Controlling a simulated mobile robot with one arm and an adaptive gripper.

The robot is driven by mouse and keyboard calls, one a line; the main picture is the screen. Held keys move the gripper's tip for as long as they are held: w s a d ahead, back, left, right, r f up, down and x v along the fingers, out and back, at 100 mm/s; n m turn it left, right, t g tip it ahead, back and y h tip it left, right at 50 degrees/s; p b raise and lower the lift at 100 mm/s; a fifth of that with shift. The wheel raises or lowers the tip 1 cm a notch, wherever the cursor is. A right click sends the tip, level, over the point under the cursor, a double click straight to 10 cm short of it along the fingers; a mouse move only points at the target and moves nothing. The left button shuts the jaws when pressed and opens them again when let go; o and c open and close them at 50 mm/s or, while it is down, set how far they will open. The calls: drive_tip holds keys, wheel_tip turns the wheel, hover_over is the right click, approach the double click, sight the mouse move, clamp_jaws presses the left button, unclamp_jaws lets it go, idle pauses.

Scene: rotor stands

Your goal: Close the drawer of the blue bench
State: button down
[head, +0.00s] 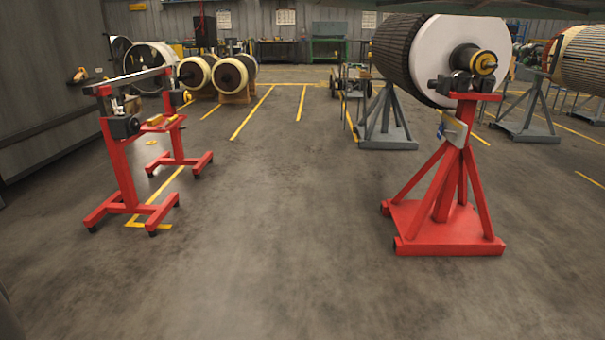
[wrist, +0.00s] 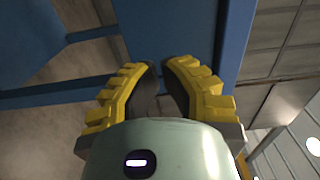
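In the wrist view, my gripper (wrist: 160,66) has yellow ridged fingers with dark inner pads. A narrow gap shows between the pads, with nothing held in it. Blue painted parts, seemingly of the blue bench (wrist: 235,35), fill the area beyond and beside the fingertips. One wide blue panel runs up past the tips, and blue bars (wrist: 60,93) run off to the left. I cannot tell whether the fingertips touch the panel. No drawer can be made out. In the head view, neither my gripper nor the blue bench is clearly seen.
In the head view, a red stand (head: 445,225) bears a large rotor (head: 440,50) at right. A red wheeled frame (head: 122,165) stands at left. Cream rollers (head: 232,77) and a green bench (head: 327,47) are farther back. The central floor (head: 275,230) is clear.

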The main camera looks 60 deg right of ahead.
drive_tip(key=shift+v, duration=2.3)
drive_tip(key=shift+s+r, duration=0.1)
